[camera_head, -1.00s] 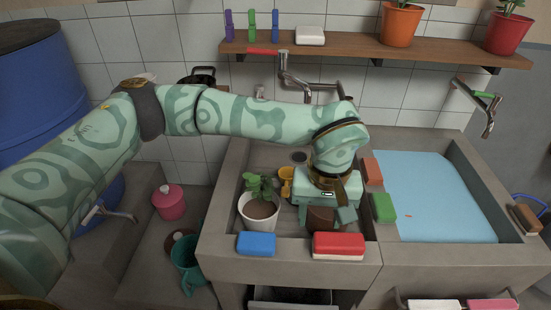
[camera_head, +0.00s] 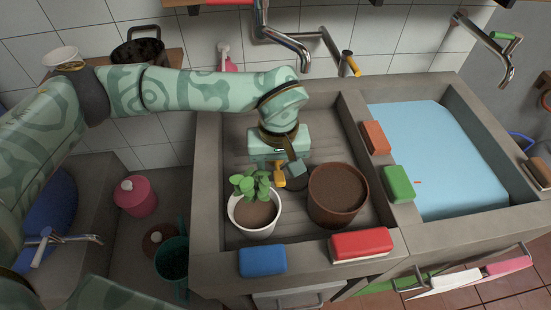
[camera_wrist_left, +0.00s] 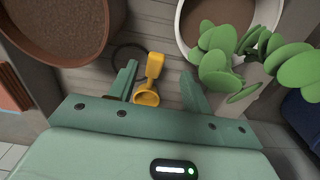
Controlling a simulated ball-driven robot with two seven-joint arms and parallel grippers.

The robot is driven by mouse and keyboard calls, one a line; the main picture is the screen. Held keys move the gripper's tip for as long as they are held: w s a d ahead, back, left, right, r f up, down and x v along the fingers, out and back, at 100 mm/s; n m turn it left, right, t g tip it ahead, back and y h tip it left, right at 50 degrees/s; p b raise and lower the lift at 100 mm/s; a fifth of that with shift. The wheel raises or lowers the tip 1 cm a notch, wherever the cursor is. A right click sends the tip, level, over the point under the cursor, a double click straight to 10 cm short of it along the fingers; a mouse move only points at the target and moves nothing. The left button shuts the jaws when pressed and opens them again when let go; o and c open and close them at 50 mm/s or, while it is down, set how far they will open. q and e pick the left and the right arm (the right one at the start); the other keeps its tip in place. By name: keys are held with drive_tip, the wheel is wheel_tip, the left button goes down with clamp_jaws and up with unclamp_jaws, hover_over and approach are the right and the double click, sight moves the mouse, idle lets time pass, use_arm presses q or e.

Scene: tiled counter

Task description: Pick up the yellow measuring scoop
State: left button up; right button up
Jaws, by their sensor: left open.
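The yellow measuring scoop (camera_head: 279,173) lies in the left basin of the sink, between the white plant pot (camera_head: 254,216) and the brown pot (camera_head: 337,194). In the left wrist view the scoop (camera_wrist_left: 149,86) is between the spread fingers of my left gripper (camera_wrist_left: 158,70), its round bowl nearer the palm and its handle pointing away. Both fingers look apart from it, so the gripper is open and empty. In the head view my left gripper (camera_head: 288,172) reaches down beside the scoop and partly hides it. My right gripper is not in view.
The leafy plant (camera_wrist_left: 235,60) and the pots crowd the fingers' far side. Blue (camera_head: 262,261), red (camera_head: 360,244), green (camera_head: 398,184) and orange (camera_head: 375,137) blocks sit on the sink rims. Blue water (camera_head: 440,160) fills the right basin. A tap (camera_head: 283,42) hangs behind.

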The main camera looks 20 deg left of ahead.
sight(280, 181)
use_arm(q)
wheel_tip(280, 181, down, 3)
drive_tip(key=shift+r+b, duration=0.1)
drive_tip(key=shift+b, duration=0.2)
drive_tip(key=f+b, duration=0.1)
drive_tip(key=f, duration=0.3)
drive_tip(key=shift+w+d+f+b, duration=0.1)
drive_tip(key=shift+w+d+b, duration=0.1)
drive_tip(key=shift+b, duration=0.15)
drive_tip(key=shift+f, duration=0.4)
drive_tip(key=shift+r, duration=0.1)
drive_tip(key=c, duration=1)
drive_tip(key=shift+c, duration=0.3)
